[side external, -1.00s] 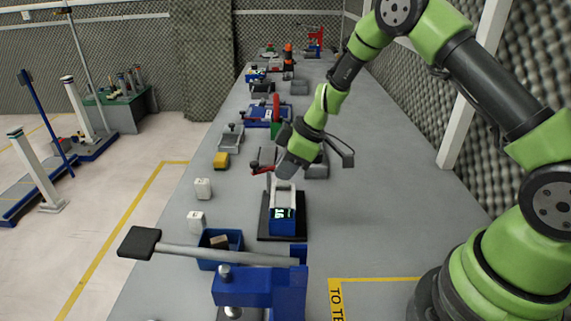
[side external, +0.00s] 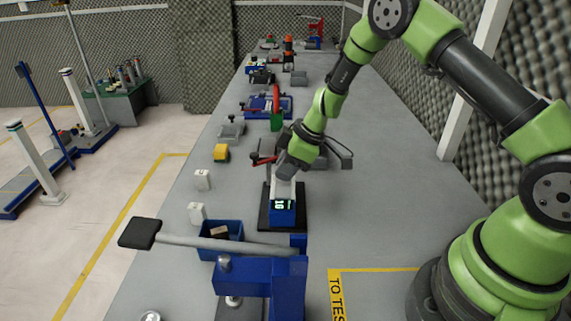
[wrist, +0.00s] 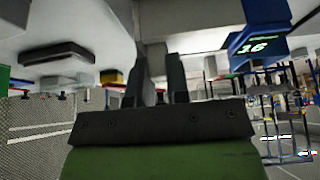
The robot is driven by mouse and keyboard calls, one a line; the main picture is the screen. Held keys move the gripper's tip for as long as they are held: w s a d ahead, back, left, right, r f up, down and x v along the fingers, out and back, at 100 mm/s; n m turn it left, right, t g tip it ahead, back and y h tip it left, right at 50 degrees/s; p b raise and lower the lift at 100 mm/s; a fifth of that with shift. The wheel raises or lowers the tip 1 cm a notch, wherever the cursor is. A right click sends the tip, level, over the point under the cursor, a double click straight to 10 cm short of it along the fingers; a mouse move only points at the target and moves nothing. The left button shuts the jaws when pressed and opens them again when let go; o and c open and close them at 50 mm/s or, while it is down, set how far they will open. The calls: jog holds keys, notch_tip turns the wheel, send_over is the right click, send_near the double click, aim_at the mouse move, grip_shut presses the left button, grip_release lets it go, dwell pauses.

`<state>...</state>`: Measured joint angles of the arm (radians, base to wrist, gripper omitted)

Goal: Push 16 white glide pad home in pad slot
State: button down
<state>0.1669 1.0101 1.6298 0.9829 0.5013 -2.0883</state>
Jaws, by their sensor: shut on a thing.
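The blue fixture (side external: 283,216) with a lit 16 display stands on a black base plate on the bench, with a white upper part (side external: 284,186). My gripper (side external: 287,168) is low over that white part, and its body hides the slot. In the wrist view the two dark fingers (wrist: 158,82) are close together with their tips against or very near a pale surface. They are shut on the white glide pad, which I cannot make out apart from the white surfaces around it. The fixture's display shows at upper right in the wrist view (wrist: 262,42).
A blue lever press (side external: 262,275) with a long handle stands in front, beside a blue bin (side external: 220,240). More fixtures stand behind my gripper.

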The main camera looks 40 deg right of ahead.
jog(key=c, duration=1)
grip_release()
jog(key=v, duration=0.9)
jog(key=shift+s+d+r, duration=0.15)
jog(key=shift+r, duration=0.2)
jog(key=s+a+r+m+t, duration=0.1)
jog(key=s+a+r+m, duration=0.1)
jog(key=s+r+m, duration=0.3)
jog(key=s+a+r, duration=0.3)
jog(key=r, duration=0.5)
jog(key=s+r+m, duration=0.1)
jog(key=s+m, duration=0.1)
jog(key=s, duration=0.2)
jog(key=s+r+m+t+h, duration=0.1)
jog(key=s+m, duration=0.2)
jog(key=s, duration=0.2)
jog(key=s+a+r+m+t, duration=0.1)
jog(key=s+r+m, duration=0.1)
jog(key=s, duration=0.3)
jog(key=shift+s+a+m+h, duration=0.15)
jog(key=shift+s+m+h, duration=0.05)
jog(key=shift+m+h, duration=0.25)
